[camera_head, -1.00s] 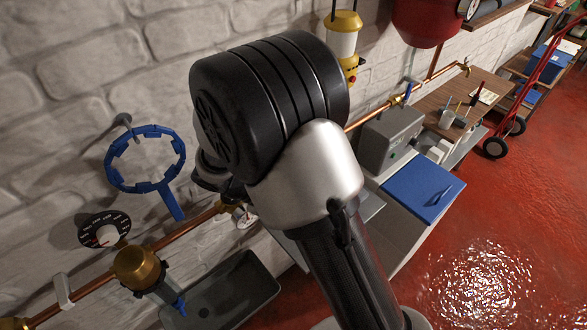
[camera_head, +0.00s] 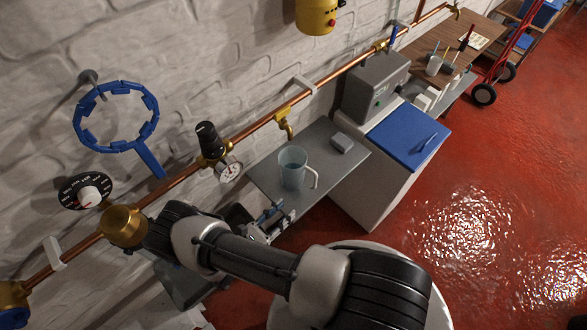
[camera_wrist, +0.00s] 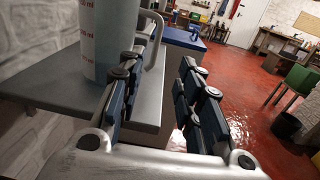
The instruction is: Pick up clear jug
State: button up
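The clear jug (camera_head: 292,168) stands upright on a grey shelf (camera_head: 335,178) by the wall, its handle facing right. In the wrist view the jug (camera_wrist: 105,40) fills the upper left, with printed measuring marks and its handle (camera_wrist: 157,42) near the left finger's tip. My gripper (camera_head: 272,212) is at the shelf's front left edge, just in front of the jug. In the wrist view my gripper (camera_wrist: 165,65) is open, with a clear gap between its fingers and nothing held. I cannot tell whether the left finger touches the handle.
A small grey block (camera_head: 342,143) lies on the shelf behind the jug. A blue-lidded white cabinet (camera_head: 375,170) stands right of the shelf. The red floor in front is open.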

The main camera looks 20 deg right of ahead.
send_near(316, 179)
jog(key=d, duration=0.1)
jog(key=w+d+f, duration=0.1)
jog(key=d, duration=0.2)
jog(key=shift+w+d+f, duration=0.1)
jog(key=shift+w+f, duration=0.1)
jog(key=shift+f, duration=0.1)
jog(key=shift+w+b+x, duration=0.2)
jog(key=shift+b+x, duration=0.05)
jog(key=shift+x, duration=1.3)
jog(key=shift+w+b+x, duration=0.2)
jog(key=shift+x, duration=1.35)
jog(key=shift+r, duration=0.1)
jog(key=shift+c, duration=0.6)
grip_shut()
